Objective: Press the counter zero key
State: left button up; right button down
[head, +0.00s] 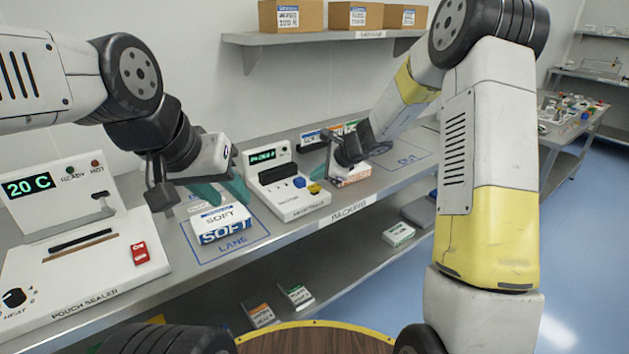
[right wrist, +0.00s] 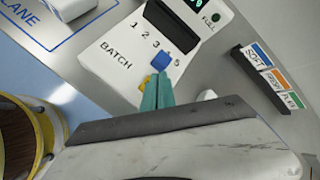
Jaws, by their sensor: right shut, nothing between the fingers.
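The batch counter (head: 290,185) is a white sloped console with a green-lit display (head: 265,156), standing at the middle of the bench. A blue key (right wrist: 156,64) and a yellow key (right wrist: 145,84) are on its face, near printed numbers; no label saying zero is legible. My right gripper (right wrist: 157,90) is shut and empty. Its teal fingertips are just beside the blue and yellow keys in the right wrist view; I cannot tell if they touch. My left gripper (head: 230,200) has its teal fingers spread just behind and above the white and blue SOFT box (head: 222,222).
The pouch sealer (head: 85,250) stands left on the bench. Small labelled cards (right wrist: 270,75) stand beside the counter. An orange and white box (head: 352,175) lies near the OUT outline. A shelf with cartons (head: 292,15) hangs above. More boxes lie on the lower shelf (head: 300,285).

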aim_at(317, 187)
jog(key=shift+f, duration=0.1)
jog(key=shift+f, duration=0.3)
jog(key=shift+f, duration=0.85)
dwell(0.8)
jog(key=shift+r, duration=1.25)
jog(key=shift+r, duration=2.55)
